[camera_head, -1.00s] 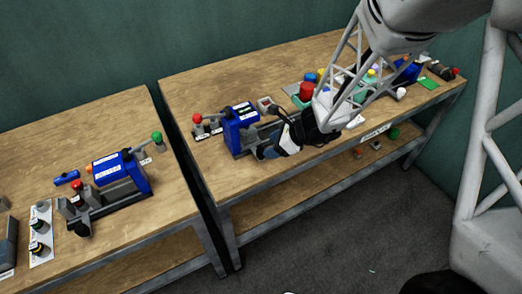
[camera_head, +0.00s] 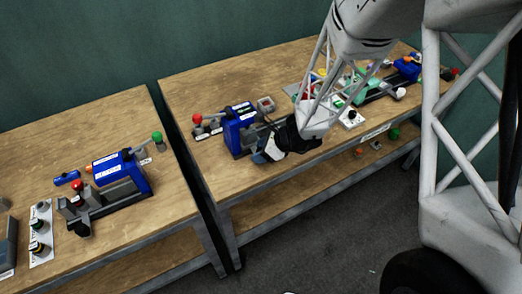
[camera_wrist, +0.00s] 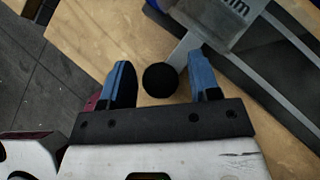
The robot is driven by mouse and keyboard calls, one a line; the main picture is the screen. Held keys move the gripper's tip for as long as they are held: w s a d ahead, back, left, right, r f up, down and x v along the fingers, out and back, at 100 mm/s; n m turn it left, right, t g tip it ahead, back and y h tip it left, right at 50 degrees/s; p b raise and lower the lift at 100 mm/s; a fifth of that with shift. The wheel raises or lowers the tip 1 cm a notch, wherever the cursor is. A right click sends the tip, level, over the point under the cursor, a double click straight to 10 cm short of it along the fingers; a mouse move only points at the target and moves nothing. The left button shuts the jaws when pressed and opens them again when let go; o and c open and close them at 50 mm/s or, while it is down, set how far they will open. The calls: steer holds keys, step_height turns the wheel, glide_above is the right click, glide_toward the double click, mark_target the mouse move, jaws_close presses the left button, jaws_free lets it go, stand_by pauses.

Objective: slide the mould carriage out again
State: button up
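A blue press (camera_head: 240,128) with a red-knobbed lever stands at the left end of the right-hand table. My gripper (camera_head: 262,156) is low in front of it, at the table's front. In the wrist view a grey labelled block (camera_wrist: 218,22), which looks like the mould carriage, has a flat bar ending in a round black knob (camera_wrist: 160,80). My gripper (camera_wrist: 162,80) is open, its blue fingers on either side of the knob. A gap shows at the left finger; the right finger is closer, and I cannot tell whether it touches.
Another blue press (camera_head: 122,176) stands on the left-hand table (camera_head: 100,122), with bottles on a white strip (camera_head: 40,232) beside it. A small grey box with a red top (camera_head: 266,104) stands behind my gripper. Green and blue equipment (camera_head: 372,88) is farther right. A gap separates the tables.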

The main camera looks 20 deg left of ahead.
jaws_close()
steer(key=w+d, duration=0.8)
steer(key=shift+w+d, duration=0.25)
stand_by(0.4)
steer(key=shift+o, duration=0.6)
jaws_free()
steer(key=shift+d+r, duration=0.1)
steer(key=v, duration=0.7)
steer(key=shift+d+r, duration=0.2)
steer(key=shift+r, duration=0.05)
